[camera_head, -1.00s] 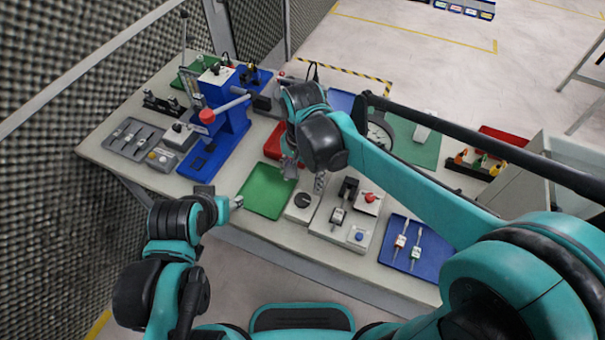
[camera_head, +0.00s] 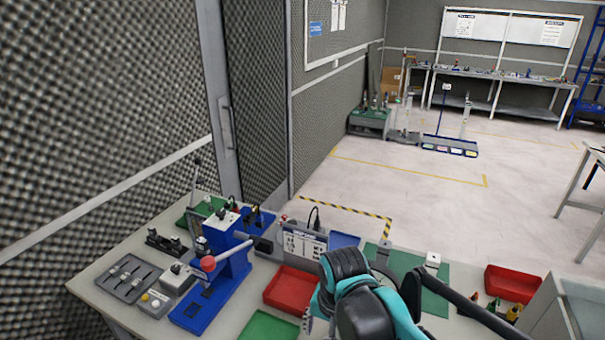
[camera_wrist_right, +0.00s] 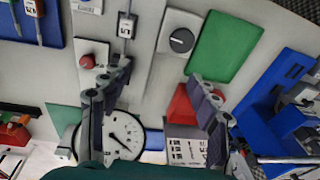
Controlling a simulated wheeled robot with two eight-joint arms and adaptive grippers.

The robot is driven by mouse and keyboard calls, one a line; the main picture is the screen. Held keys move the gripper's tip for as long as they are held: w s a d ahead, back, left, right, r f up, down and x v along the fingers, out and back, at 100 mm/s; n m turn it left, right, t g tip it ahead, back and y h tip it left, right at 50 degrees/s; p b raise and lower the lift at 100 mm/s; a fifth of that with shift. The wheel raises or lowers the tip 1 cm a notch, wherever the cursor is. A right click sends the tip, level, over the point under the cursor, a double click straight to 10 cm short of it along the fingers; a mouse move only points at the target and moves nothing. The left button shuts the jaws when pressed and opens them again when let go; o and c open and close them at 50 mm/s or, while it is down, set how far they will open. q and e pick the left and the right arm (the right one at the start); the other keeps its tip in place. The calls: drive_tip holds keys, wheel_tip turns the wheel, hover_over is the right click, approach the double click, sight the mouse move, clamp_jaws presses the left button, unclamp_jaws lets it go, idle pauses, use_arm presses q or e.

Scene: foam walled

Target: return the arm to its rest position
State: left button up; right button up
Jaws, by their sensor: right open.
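My right arm (camera_head: 362,305) enters the head view at the bottom, over the front of the bench. Only a little of its gripper shows there, beside the red tray (camera_head: 292,289). In the right wrist view my right gripper (camera_wrist_right: 160,88) is open, with nothing between its two dark fingers. The fingers are above the bench, with the grey knob box (camera_wrist_right: 180,40) and green tray (camera_wrist_right: 222,45) in sight. My left arm and gripper are outside both views.
The bench holds a blue press (camera_head: 222,275), a grey tray (camera_head: 132,278), a green tray (camera_head: 270,327) and a red bin (camera_head: 512,283). A round dial (camera_wrist_right: 122,135) shows in the wrist view. A foam wall (camera_head: 100,120) rises at left; open floor (camera_head: 420,205) lies beyond the bench.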

drive_tip(key=s+d+f+n+t+b, duration=0.1)
drive_tip(key=s+d+n+t, duration=0.3)
drive_tip(key=d, duration=0.8)
drive_tip(key=shift+s+d+f+t+h, duration=0.3)
drive_tip(key=shift+s+f+t, duration=0.3)
drive_tip(key=shift+s, duration=0.65)
drive_tip(key=shift+a+r, duration=0.1)
